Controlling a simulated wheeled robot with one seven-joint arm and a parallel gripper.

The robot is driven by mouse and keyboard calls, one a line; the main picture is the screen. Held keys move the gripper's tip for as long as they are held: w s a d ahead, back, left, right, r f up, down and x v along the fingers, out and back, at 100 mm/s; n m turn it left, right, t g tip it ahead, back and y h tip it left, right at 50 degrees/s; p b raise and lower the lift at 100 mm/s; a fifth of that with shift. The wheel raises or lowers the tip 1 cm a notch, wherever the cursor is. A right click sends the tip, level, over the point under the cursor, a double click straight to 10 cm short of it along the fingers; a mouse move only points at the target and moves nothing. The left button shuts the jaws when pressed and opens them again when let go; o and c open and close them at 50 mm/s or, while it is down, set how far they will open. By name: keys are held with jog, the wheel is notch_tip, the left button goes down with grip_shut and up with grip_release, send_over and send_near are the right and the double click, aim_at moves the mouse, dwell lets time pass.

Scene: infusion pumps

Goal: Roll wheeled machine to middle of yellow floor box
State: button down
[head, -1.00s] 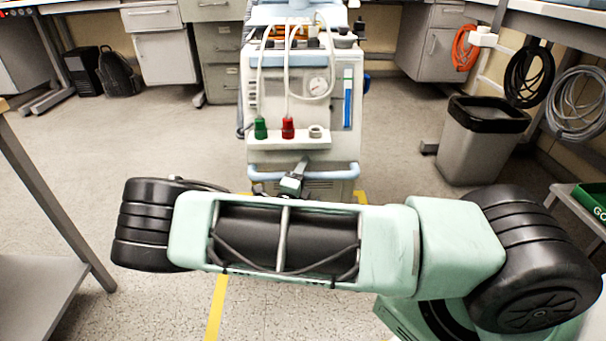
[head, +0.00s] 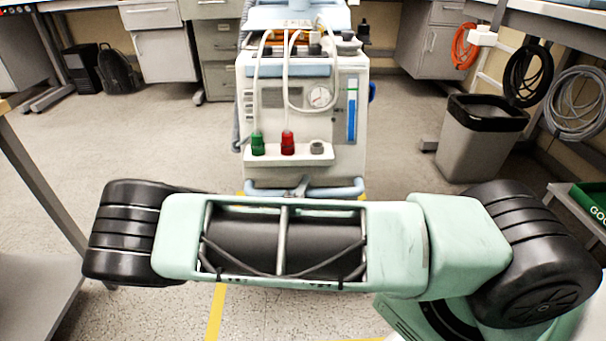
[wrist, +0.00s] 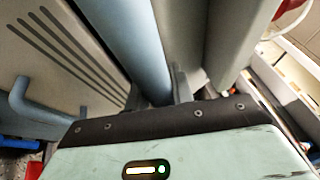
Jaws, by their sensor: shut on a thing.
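The wheeled machine (head: 283,99) is a cream cabinet with a gauge, white tubes and green and red plugs. It stands upright straight ahead in the head view. A blue handle bar (head: 338,190) runs across its lower front. My gripper (head: 299,187) is at the middle of that bar, shut on it. In the wrist view the blue bar (wrist: 137,42) runs down into the jaws (wrist: 182,88). The yellow floor box (head: 216,312) shows as tape lines, partly behind my arm. My arm hides the machine's base and wheels.
A grey bin (head: 466,150) with a black liner stands to the right, near coiled hoses (head: 576,105) on the wall. A grey table (head: 45,185) is close on the left. A cart with a green box (head: 590,204) is close on the right. The floor left of the machine is clear.

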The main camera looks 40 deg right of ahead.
jog(key=s+a+p, duration=0.1)
jog(key=s+a, duration=0.8)
jog(key=s, duration=0.4)
jog(key=shift+s+p, duration=0.2)
jog(key=shift+p, duration=0.1)
jog(key=c, duration=1.2)
grip_release()
jog(key=shift+a, duration=0.1)
jog(key=p+v, duration=0.3)
jog(key=v, duration=1.4)
jog(key=shift+s, duration=0.15)
jog(key=shift+a+f, duration=0.1)
